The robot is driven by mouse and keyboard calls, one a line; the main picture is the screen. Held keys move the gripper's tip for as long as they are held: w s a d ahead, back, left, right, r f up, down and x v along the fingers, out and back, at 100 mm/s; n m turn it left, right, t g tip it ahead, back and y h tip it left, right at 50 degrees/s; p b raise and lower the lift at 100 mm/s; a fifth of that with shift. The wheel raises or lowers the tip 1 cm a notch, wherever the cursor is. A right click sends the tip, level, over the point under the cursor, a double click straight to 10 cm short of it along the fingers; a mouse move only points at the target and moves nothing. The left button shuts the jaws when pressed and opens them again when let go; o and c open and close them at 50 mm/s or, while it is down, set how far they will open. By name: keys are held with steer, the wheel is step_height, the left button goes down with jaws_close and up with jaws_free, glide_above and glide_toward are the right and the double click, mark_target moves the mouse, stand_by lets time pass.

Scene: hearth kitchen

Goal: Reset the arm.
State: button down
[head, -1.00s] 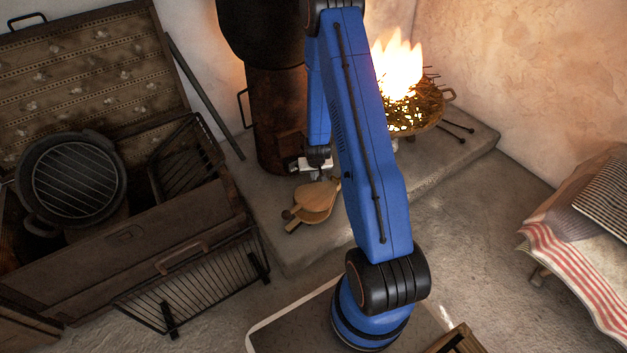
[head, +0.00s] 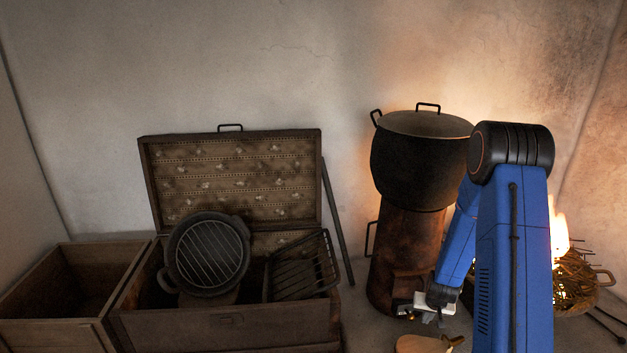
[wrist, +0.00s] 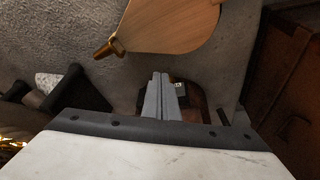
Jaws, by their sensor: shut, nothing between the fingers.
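My blue arm (head: 513,250) stands at the right in the head view, bent down at its elbow. My gripper (head: 433,319) hangs low in front of the rusty stove, above the wooden bellows (head: 424,344). In the wrist view my gripper (wrist: 162,82) shows its two grey fingers pressed together with nothing between them. The bellows (wrist: 168,24) also show at the top of the wrist view, apart from the fingers.
A black pot (head: 420,160) sits on the rusty stove (head: 401,250). A fire (head: 558,235) burns in a basket of twigs (head: 573,284) at the right. An open chest (head: 225,329) holds a round grill pan (head: 207,255) and a rack (head: 303,266). An empty wooden crate (head: 60,333) stands left.

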steer(key=s+a+r+n, duration=0.1)
steer(key=s+a+r, duration=0.25)
steer(key=r, duration=0.65)
steer(key=s+a+r+n+y, duration=0.1)
steer(key=s+a+r, duration=0.25)
steer(key=r, duration=0.65)
steer(key=s+a+r, duration=0.3)
steer(key=a+r, duration=0.2)
steer(key=r, duration=0.4)
steer(key=s+a+r, duration=0.2)
steer(key=s+r, duration=0.2)
steer(key=s, duration=0.4)
steer(key=s+a+r+n, duration=0.1)
steer(key=s+r, duration=0.3)
steer(key=s, duration=0.4)
steer(key=s+a+r+n+t, duration=0.1)
steer(key=s+a+r, duration=0.1)
steer(key=s+r, duration=0.3)
steer(key=s, duration=0.3)
steer(key=shift+s+a, duration=0.3)
steer(key=shift+s, duration=0.05)
